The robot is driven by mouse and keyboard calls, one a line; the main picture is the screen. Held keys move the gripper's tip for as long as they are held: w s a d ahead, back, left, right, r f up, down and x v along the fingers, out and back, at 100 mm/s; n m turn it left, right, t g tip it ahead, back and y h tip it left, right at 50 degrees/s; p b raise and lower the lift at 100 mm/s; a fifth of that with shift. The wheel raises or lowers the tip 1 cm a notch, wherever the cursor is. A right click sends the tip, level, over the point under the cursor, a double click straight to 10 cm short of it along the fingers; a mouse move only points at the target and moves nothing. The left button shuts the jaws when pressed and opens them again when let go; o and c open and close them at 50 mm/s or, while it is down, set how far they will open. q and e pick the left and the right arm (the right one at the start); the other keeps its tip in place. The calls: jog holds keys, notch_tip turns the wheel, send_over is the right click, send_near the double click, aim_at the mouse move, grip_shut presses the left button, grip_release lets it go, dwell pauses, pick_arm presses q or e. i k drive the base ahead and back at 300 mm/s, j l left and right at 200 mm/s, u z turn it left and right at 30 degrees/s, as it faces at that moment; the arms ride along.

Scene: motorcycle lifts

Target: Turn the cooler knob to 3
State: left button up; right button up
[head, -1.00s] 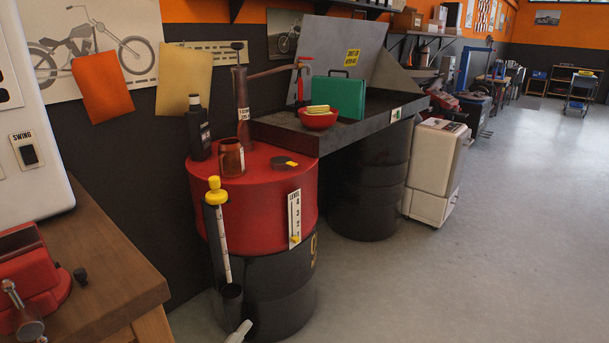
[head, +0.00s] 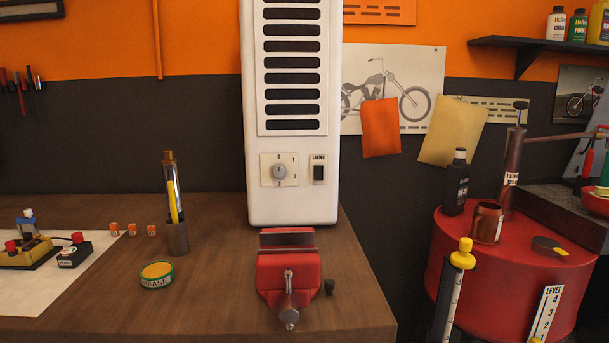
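The cooler (head: 292,120) is a tall white unit with dark vent slats, standing at the back of the wooden workbench against the wall. Its round grey knob (head: 280,171) sits on a cream dial plate low on the front, at the left. The plate carries 0 at the top, 1 at upper right, 2 at right and 3 at the bottom. The knob's pointer is too small to read with certainty. A black switch (head: 319,173) labelled SWING is right of the knob. Neither of my grippers is in view.
A red vise (head: 288,270) stands on the workbench (head: 215,300) in front of the cooler. A pen holder (head: 177,238) and a grease tin (head: 157,275) are to its left. A red drum (head: 510,270) stands right of the bench.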

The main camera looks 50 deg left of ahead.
aim_at(279, 170)
jog(key=u, duration=1.6)
